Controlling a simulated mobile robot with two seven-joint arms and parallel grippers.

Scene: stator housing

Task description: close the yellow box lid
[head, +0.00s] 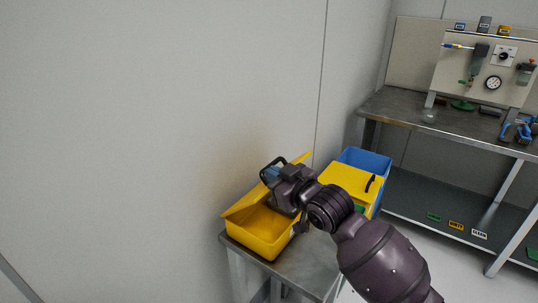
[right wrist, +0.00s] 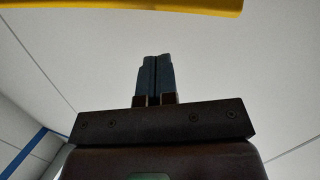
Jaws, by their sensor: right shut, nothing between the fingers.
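The yellow box (head: 256,238) stands on a small grey table against the wall, its lid (head: 243,203) open and raised at the back, tilted toward the wall. My right arm comes in from the lower right and hides part of the box and the lid. My right gripper (head: 271,172) is over the back of the box near the raised lid. In the right wrist view its blue fingers (right wrist: 154,76) are together and empty. A yellow edge (right wrist: 130,6), likely the lid, crosses the top of that view, apart from the fingertips. My left gripper is not in view.
A second yellow box (head: 345,179), closed, and a blue bin (head: 366,160) stand to the right of the open box. The wall (head: 180,120) is close behind. A workbench (head: 400,108) with a gauge panel (head: 487,70) stands at the right.

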